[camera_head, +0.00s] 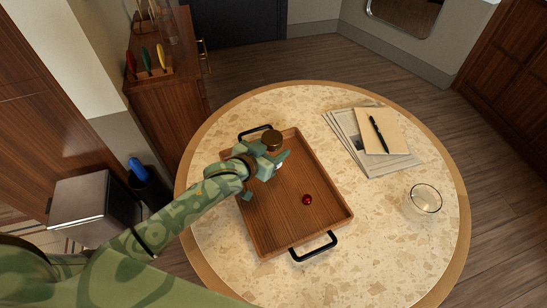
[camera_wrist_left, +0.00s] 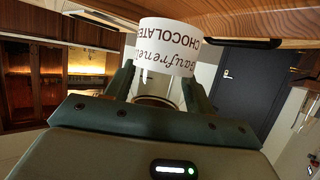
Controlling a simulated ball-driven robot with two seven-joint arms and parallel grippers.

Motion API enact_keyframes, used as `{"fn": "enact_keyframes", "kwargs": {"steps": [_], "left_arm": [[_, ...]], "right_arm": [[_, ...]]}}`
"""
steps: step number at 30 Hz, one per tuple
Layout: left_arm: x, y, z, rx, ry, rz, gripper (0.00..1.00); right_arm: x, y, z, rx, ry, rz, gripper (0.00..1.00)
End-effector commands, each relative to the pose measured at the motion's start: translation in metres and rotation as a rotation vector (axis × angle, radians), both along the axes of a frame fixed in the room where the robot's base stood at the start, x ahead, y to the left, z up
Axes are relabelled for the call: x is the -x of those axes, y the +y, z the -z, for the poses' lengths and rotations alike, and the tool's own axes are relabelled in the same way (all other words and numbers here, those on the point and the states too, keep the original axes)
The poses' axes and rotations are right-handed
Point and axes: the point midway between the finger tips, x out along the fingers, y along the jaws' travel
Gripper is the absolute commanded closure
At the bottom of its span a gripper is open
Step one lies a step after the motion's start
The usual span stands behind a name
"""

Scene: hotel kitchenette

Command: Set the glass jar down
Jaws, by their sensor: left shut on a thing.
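The glass jar shows in the head view mostly as its round brown lid (camera_head: 271,138), above my left gripper (camera_head: 273,163). In the left wrist view the jar carries a white label (camera_wrist_left: 168,47) with dark lettering, appearing upside down between the two fingers. My left gripper (camera_wrist_left: 158,88) is shut on the jar. The jar is over the far part of the wooden tray (camera_head: 285,222). Whether its base touches the tray floor I cannot tell. My gripper hides most of the jar in the head view. My right gripper is not in view.
A small red ball (camera_head: 307,200) lies in the tray. The tray stands on a round speckled table (camera_head: 350,225). A notebook (camera_head: 386,131) with a pen lies on papers at the back right. A clear glass (camera_head: 425,199) stands at the right. The tray's right half is mostly free.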

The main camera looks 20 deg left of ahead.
Motion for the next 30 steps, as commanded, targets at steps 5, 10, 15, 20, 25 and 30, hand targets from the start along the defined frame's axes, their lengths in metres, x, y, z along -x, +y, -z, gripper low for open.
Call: {"fn": "enact_keyframes", "kwargs": {"steps": [5,10,15,20,25,30], "left_arm": [[-0.002,-0.003,0.034,0.000,0.004,0.001,0.74],[-0.002,-0.003,0.035,-0.001,0.000,0.000,0.74],[-0.002,-0.003,0.036,0.000,0.000,0.000,0.74],[-0.002,-0.003,0.037,-0.001,0.001,0.001,0.24],[-0.002,-0.003,0.037,-0.001,0.001,0.001,0.24],[0.001,-0.002,0.033,0.000,0.001,0.000,0.24]], "right_arm": [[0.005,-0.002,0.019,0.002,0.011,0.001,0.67],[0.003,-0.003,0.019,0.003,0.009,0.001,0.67],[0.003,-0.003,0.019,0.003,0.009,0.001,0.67],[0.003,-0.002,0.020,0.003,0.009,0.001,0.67],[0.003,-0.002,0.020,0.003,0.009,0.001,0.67],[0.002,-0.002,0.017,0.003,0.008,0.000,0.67]]}}
